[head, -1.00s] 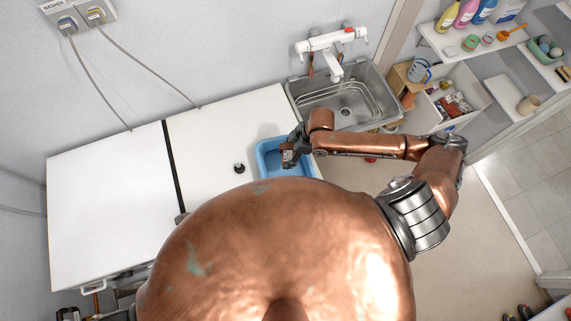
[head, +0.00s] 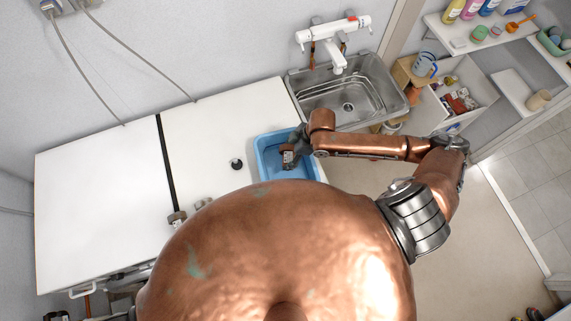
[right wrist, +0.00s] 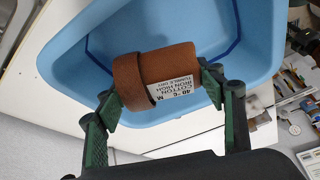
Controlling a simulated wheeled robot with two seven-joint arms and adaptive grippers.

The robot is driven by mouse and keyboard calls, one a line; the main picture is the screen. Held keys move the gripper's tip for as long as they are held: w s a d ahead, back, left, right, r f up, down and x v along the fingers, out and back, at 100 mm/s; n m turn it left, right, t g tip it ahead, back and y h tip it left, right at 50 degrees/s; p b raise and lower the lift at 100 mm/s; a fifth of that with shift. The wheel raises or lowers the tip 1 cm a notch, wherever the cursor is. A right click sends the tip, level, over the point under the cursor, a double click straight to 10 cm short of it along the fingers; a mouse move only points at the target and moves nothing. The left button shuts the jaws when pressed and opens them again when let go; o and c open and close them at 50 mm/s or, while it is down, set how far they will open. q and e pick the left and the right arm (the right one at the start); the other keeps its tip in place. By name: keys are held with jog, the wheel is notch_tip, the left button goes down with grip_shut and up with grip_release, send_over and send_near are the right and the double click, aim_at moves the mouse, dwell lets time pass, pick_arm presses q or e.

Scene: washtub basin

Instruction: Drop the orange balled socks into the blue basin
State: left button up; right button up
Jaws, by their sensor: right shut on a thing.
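The orange balled socks show in the right wrist view as a brownish-orange roll (right wrist: 168,66) with a folded cuff and a white care label. My right gripper (right wrist: 160,92) is shut on this roll, with one finger at each end. In the head view my right gripper (head: 289,155) is over the blue basin (head: 262,160), inside its outline. The basin also fills the back of the right wrist view (right wrist: 75,65). The gap between roll and basin floor is hard to judge. Small grey parts (head: 178,219) show at my body's edge; whether they are my left gripper is unclear.
The basin stands at the right end of a white worktop (head: 210,140). A small dark round item (head: 236,164) lies left of it. A metal sink (head: 350,100) with a white tap (head: 335,35) is behind right. Shelves (head: 480,40) with bottles stand far right.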

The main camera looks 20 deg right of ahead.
jog(key=o, duration=1.3)
jog(key=shift+o, duration=0.2)
jog(key=v, duration=1.2)
